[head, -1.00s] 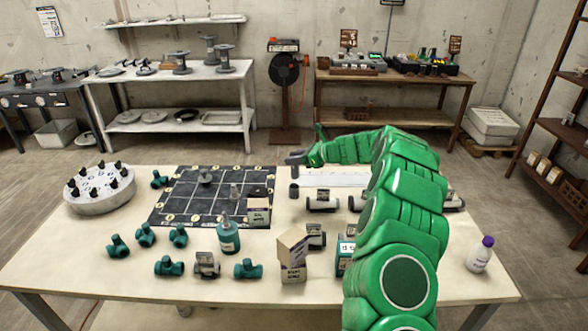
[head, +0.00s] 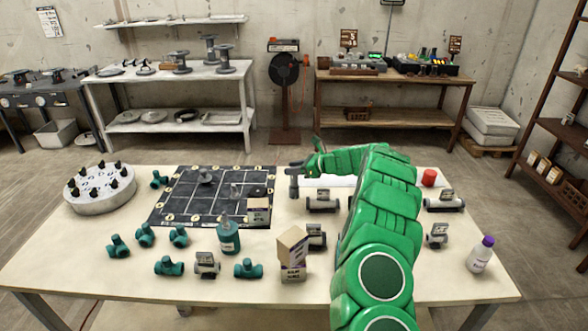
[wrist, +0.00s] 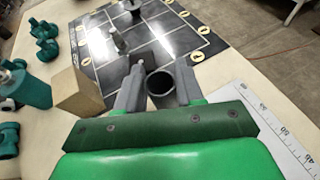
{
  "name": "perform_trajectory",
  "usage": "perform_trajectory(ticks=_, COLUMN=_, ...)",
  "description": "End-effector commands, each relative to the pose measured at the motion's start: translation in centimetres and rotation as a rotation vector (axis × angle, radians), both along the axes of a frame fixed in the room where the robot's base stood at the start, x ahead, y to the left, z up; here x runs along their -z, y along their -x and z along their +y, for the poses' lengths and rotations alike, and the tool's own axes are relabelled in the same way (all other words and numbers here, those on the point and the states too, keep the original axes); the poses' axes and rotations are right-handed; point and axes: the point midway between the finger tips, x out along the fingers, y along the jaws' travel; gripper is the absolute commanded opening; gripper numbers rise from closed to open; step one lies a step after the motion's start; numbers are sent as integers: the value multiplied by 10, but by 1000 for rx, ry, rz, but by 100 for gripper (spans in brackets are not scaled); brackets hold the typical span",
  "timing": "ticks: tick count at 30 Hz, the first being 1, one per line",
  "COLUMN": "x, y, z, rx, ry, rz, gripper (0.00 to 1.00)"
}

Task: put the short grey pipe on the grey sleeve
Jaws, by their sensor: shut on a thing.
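My gripper (head: 295,168) is at the right of the dark gridded board, low over the table. In the wrist view its two fingers are shut on the short grey pipe (wrist: 161,84), seen end-on as an open ring. In the head view the pipe (head: 295,189) is upright under the fingers, at or close to the table top. A grey upright piece (head: 235,190) stands on the board and also shows in the wrist view (wrist: 119,42). A wider grey piece (head: 205,178) stands farther left on the board. I cannot tell which is the grey sleeve.
A cardboard box (head: 258,207) stands at the board's near right edge, close to my gripper. A teal bottle (head: 228,238) and stacked boxes (head: 293,252) stand nearer the front. Teal fittings (head: 168,266) lie at front left. The board's (head: 180,203) left part is mostly clear.

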Motion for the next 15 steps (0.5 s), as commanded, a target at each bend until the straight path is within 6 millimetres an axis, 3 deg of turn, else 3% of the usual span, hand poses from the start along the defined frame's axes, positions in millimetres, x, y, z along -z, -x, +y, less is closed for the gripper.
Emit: perform_trajectory(ticks=15, x=8, y=0, z=0, rx=-1, ry=0, rz=2, gripper=8)
